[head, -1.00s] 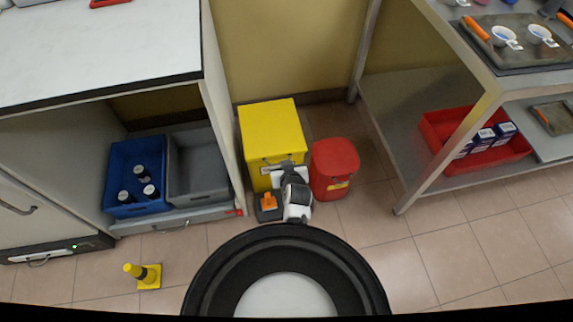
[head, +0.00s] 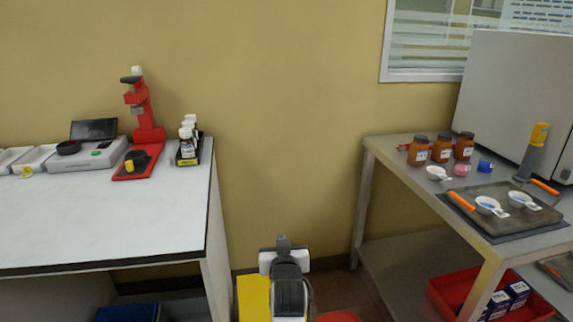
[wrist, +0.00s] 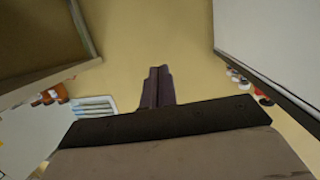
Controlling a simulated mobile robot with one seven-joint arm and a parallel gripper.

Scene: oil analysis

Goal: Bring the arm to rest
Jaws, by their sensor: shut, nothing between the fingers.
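My gripper (head: 282,241) is at the low middle of the head view, at the end of my raised, upright arm. It is in front of the yellow wall (head: 290,130), in the gap between the two tables. In the wrist view, the dark fingers of my gripper (wrist: 158,72) lie side by side, closed, with nothing between them. They point toward the plain yellow wall (wrist: 150,25) and appear clear of everything around.
A white-topped bench (head: 105,215) with instruments stands at the left. A metal table (head: 440,205) with jars and a tray stands at the right. A yellow bin (head: 253,298) and a red bin (head: 337,316) are low beside my arm, partly cut off.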

